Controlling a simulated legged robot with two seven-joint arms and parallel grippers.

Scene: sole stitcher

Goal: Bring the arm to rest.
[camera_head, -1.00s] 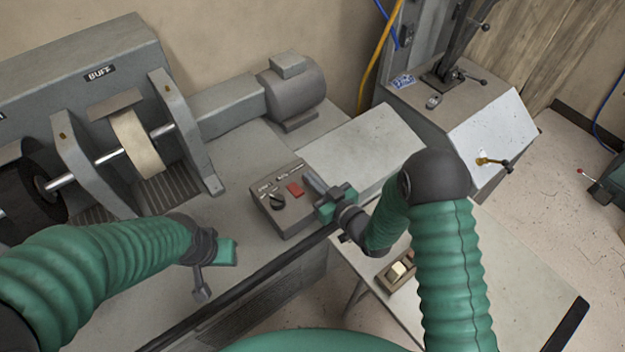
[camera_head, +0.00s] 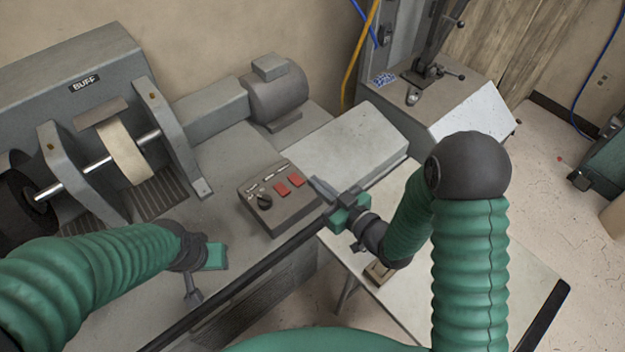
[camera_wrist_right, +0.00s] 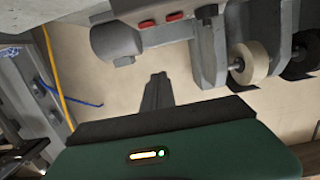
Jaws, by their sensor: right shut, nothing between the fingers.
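My right arm, in green ribbed sleeving, reaches in from the right of the head view. My right gripper (camera_head: 322,190) is shut and empty. It is just right of the grey control box (camera_head: 280,206), above the bench edge, and seems apart from the box. In the right wrist view the shut fingers (camera_wrist_right: 157,92) point toward the wall and machine, with nothing between them. My left gripper (camera_head: 193,291) hangs low over the bench front at the left; its finger opening is too small to tell.
The control box has a black knob (camera_head: 264,201) and two red buttons (camera_head: 297,180). Behind it stand a motor (camera_head: 277,92) and a buffing wheel (camera_head: 124,153). A pale table (camera_head: 420,300) with a small wooden block (camera_head: 379,273) lies under my right arm.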

